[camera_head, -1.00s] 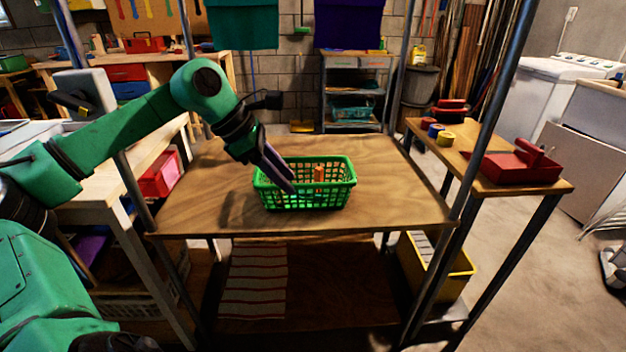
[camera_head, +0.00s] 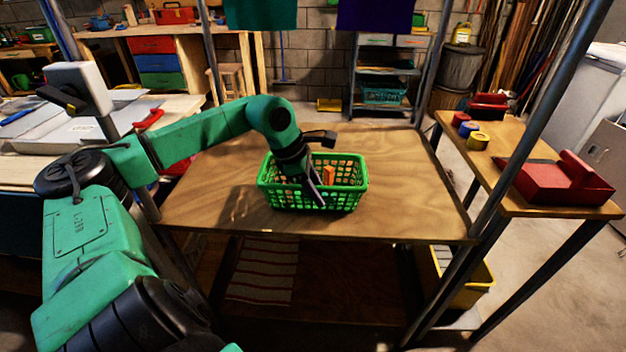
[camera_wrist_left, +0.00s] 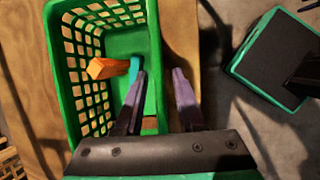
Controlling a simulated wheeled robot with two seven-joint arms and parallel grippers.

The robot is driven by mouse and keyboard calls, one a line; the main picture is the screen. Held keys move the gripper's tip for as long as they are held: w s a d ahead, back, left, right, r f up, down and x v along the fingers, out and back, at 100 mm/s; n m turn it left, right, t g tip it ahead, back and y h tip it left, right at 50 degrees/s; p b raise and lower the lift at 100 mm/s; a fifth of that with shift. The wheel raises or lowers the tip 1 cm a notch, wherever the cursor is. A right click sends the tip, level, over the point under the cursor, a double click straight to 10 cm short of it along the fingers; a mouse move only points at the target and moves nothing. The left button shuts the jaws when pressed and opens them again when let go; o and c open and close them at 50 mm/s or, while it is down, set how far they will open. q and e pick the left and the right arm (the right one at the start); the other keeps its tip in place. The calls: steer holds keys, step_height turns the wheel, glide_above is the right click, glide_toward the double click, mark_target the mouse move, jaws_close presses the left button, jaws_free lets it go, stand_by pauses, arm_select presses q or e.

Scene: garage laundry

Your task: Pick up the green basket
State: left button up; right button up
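The green basket (camera_head: 345,197) stands upright on the wooden shelf top in the head view. It also fills the left of the left wrist view (camera_wrist_left: 75,95). An orange-handled item (camera_wrist_left: 108,68) and a teal piece lie inside it. My left gripper (camera_head: 316,196) points down at the basket's near wall. In the left wrist view its fingers (camera_wrist_left: 159,75) are apart, one over the basket's inside and one outside, with the wall's rim between them. I cannot tell whether either finger touches the wall. My right gripper is not in view.
The wooden shelf top (camera_head: 410,180) is clear around the basket, with metal posts at its corners. A striped cloth (camera_head: 265,270) and a yellow bin (camera_head: 468,290) are below.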

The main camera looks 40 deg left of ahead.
mark_target(323, 196)
arm_select(q)
steer(key=shift+x, duration=1.5)
steer(key=shift+w, duration=0.1)
jaws_close()
